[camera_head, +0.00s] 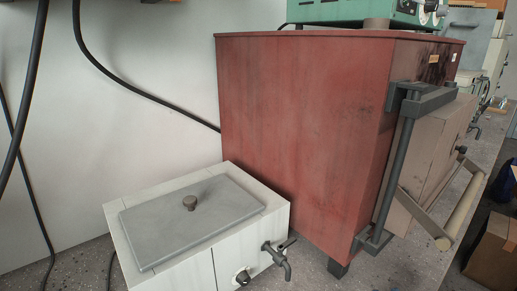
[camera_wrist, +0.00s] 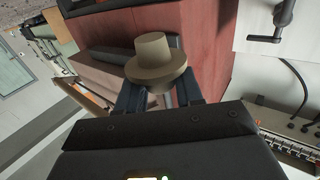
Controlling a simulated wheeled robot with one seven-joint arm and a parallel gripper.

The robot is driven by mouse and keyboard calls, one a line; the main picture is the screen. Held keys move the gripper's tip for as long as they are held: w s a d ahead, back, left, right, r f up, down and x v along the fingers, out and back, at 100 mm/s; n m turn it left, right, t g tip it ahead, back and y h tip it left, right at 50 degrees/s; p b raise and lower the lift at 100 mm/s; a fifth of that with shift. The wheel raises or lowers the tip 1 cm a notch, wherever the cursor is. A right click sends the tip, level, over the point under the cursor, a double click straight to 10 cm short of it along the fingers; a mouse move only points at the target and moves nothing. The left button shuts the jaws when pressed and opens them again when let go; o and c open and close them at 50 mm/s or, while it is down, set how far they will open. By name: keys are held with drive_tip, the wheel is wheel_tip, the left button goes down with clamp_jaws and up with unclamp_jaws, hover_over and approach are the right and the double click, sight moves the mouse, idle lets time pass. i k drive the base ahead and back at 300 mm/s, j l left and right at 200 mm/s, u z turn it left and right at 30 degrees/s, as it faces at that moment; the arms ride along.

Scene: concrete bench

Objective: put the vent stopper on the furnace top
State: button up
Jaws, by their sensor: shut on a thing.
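The vent stopper (camera_wrist: 155,62) is a tan, hat-shaped piece with a wide flange and a narrower round end. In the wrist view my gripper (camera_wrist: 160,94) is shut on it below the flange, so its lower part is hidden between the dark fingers. The furnace (camera_head: 300,120) is a large red box with a dark bar handle on its front; its red side also shows behind the stopper in the wrist view (camera_wrist: 207,45). In the head view the furnace top (camera_head: 290,33) shows only as a thin edge. My gripper is not in the head view.
A green device (camera_head: 360,10) shows above the furnace top, with a short grey-brown cylinder (camera_head: 376,23) in front of it. A pale bath (camera_head: 165,255) with a grey lid (camera_head: 190,218) and taps stands left of the furnace. Black cables hang on the wall. A cardboard box (camera_head: 492,255) is lower right.

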sight(312, 31)
drive_tip(key=i+l+u, duration=0.1)
drive_tip(key=l+u, duration=0.2)
drive_tip(key=u, duration=0.15)
drive_tip(key=i+l+u, duration=0.1)
drive_tip(key=l+u, duration=0.5)
drive_tip(key=u, duration=0.25)
drive_tip(key=l+u, duration=0.45)
drive_tip(key=j, duration=0.1)
